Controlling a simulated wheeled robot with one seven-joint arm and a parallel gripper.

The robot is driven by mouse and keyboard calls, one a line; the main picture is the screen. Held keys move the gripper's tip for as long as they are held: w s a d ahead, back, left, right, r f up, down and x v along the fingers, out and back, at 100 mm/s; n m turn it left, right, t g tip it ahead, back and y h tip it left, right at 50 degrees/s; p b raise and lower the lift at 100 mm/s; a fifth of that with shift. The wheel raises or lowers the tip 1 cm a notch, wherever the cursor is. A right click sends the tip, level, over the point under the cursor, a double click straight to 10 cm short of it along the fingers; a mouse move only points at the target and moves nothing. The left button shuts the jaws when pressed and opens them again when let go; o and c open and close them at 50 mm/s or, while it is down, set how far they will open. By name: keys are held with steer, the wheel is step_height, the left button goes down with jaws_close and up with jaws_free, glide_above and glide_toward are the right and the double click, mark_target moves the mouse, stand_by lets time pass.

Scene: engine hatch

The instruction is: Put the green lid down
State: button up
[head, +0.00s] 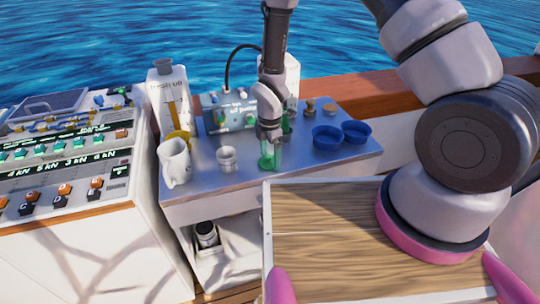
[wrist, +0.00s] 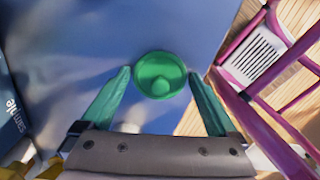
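The green lid (wrist: 160,75), round with a small knob, shows in the wrist view just beyond and between my fingertips. My gripper (wrist: 160,72) has its two green fingers spread, with a narrow gap to the lid on each side. In the head view my gripper (head: 268,158) points down over the front part of the metal tabletop. There the green of fingers and lid blends, so I cannot tell the lid apart or whether it touches the surface.
On the metal table (head: 215,187) stand a white mug (head: 174,162) and a metal cup (head: 228,158) to the left, and two blue bowls (head: 327,137) (head: 356,131) to the right. A bottle (head: 170,98) and a control box (head: 232,111) stand behind.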

step_height(320, 180, up, 13)
steer(key=d+r+m+t, duration=0.1)
steer(key=d+r+m, duration=0.35)
steer(key=r, duration=0.35)
steer(key=d+r+m+t+y, duration=0.1)
steer(key=d+r+m, duration=0.35)
steer(key=r, duration=0.35)
steer(key=d+r+m+t, duration=0.1)
steer(key=d+r+m, duration=0.35)
steer(key=r, duration=0.25)
steer(key=s+d+r+m+t, duration=0.2)
steer(key=s+d+r+m, duration=0.2)
steer(key=s+r+m, duration=0.2)
steer(key=s+d+r+m+t+y, duration=0.1)
steer(key=s+d+r+m+t, duration=0.1)
steer(key=s+d+r+m, duration=0.3)
step_height(320, 180, up, 2)
steer(key=s+m, duration=0.1)
steer(key=m, duration=0.2)
steer(key=shift+s+r, duration=0.25)
